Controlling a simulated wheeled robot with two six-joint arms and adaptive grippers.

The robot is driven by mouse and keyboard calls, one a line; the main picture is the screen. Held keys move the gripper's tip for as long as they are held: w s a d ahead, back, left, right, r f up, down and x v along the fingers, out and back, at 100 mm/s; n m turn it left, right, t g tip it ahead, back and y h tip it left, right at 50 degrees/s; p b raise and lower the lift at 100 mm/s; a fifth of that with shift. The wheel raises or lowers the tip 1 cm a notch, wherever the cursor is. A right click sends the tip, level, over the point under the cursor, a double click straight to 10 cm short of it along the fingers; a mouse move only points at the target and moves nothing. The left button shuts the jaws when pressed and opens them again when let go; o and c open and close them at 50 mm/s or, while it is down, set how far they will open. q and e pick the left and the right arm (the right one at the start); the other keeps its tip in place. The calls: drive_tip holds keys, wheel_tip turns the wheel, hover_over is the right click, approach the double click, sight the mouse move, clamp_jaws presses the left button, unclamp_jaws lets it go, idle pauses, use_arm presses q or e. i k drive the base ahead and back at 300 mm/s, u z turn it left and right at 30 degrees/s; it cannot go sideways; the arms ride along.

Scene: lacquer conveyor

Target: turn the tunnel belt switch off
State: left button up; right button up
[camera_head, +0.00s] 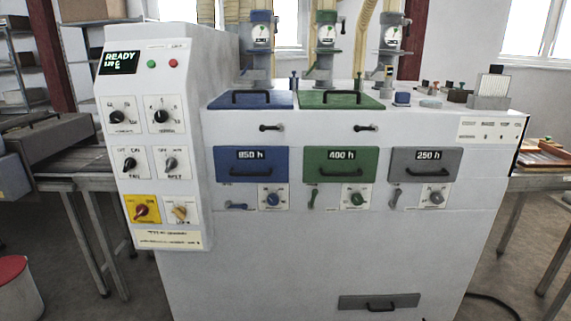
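The control panel (157,140) stands at the left front of the white machine. Its middle row has a black rotary switch (129,164) and a grey rotary switch (170,163), each with an off marking at its upper left. The grey knob's handle appears tilted; its exact setting is too small to tell. Below are a red knob on a yellow plate (141,209) and a yellow-orange knob (180,212). Neither gripper is in view.
Above sit two black dials (117,117), a green button (151,64), a red button (174,63) and a display (120,61) reading READY. Blue (252,164), green (341,165) and grey (424,166) drawers lie to the right. The panel's front is unobstructed.

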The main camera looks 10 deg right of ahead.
sight(171, 163)
drive_tip(key=u, duration=1.05)
drive_tip(key=i, duration=1.15)
drive_tip(key=z, duration=1.75)
